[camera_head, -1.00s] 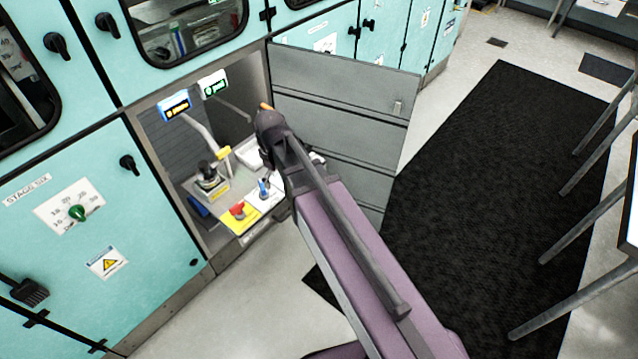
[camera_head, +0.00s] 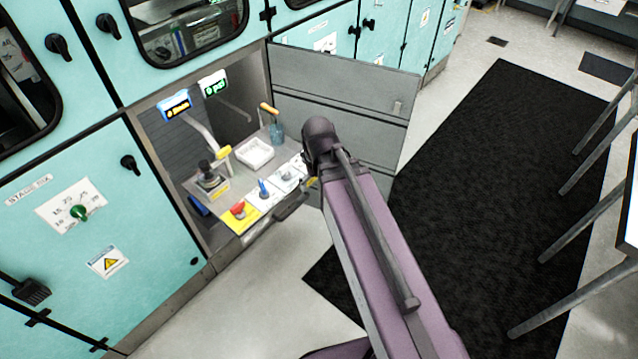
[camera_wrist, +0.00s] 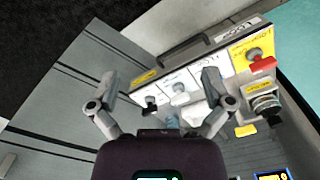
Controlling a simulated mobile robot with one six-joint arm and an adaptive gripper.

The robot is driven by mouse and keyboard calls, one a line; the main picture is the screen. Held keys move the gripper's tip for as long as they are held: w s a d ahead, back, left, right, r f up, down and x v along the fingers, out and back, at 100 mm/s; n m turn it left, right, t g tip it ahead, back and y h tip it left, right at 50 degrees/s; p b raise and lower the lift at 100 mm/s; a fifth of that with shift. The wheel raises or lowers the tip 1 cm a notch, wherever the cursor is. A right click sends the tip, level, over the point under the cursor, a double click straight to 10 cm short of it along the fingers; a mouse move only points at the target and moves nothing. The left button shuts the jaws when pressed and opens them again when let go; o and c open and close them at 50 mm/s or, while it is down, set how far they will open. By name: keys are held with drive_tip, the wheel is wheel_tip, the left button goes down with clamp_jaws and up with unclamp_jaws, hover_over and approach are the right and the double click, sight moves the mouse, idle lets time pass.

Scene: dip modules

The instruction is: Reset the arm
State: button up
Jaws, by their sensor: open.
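My arm reaches up from the bottom of the head view, its wrist end in front of the open grey door. Beyond the fingers is the control panel (camera_wrist: 190,75) with white and yellow labels, which also shows in the head view (camera_head: 268,195).
The grey door (camera_head: 345,85) stands open close to my arm.

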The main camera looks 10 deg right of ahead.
drive_tip(key=shift+s+d, duration=0.1)
drive_tip(key=shift+d, duration=0.05)
drive_tip(key=shift+s+d+r+m, duration=0.1)
drive_tip(key=shift+s+d+m, duration=0.4)
drive_tip(key=shift+s+d, duration=0.45)
drive_tip(key=shift+w+d, duration=0.1)
idle(1.0)
